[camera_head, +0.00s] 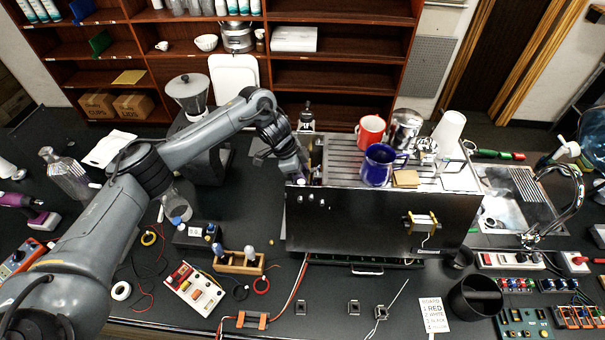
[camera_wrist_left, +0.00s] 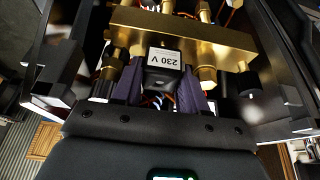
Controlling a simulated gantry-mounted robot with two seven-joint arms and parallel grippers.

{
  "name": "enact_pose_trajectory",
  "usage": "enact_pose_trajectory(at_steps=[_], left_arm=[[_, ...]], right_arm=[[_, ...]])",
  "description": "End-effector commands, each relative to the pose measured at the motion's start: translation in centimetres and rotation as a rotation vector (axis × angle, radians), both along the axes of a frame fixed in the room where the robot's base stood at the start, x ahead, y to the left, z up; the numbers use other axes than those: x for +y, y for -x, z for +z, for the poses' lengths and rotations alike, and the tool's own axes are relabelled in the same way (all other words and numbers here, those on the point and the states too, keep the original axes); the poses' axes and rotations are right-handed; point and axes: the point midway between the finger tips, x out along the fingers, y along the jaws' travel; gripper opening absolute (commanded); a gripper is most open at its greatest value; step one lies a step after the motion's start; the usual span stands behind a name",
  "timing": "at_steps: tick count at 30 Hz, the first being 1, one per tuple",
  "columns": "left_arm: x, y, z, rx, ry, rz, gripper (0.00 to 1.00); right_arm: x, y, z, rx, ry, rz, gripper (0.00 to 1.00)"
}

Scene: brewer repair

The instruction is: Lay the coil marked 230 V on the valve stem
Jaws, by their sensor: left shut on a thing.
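The coil (camera_wrist_left: 164,68) is a small dark block with a white label that reads 230 V, upside down in the left wrist view. My left gripper (camera_wrist_left: 160,88) is shut on it, with one dark finger on each side. The coil is close to a brass block (camera_wrist_left: 185,40) with several brass fittings. The valve stem cannot be made out, and I cannot tell whether the coil touches it. In the head view my left gripper (camera_head: 294,166) reaches down at the left end of the brewer (camera_head: 375,222); its fingertips and the coil are hidden there. My right gripper is not in view.
A red mug (camera_head: 370,131), a blue mug (camera_head: 377,166) and a metal jug stand on the brewer's top.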

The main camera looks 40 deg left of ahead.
Motion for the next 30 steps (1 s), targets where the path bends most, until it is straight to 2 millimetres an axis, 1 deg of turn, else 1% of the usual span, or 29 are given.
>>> enact_pose_trajectory(at_steps=[12, 29, 30], left_arm=[[0.0, 0.01, -1.05, 0.0, 0.0, 0.001, 0.09], [-0.01, 0.0, -1.14, 0.0, 0.0, 0.0, 0.09], [-0.01, 0.0, -1.14, 0.0, 0.0, 0.0, 0.45]], right_arm=[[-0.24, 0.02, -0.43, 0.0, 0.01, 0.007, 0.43], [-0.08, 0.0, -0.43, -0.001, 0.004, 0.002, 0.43], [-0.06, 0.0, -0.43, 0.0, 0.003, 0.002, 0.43]])
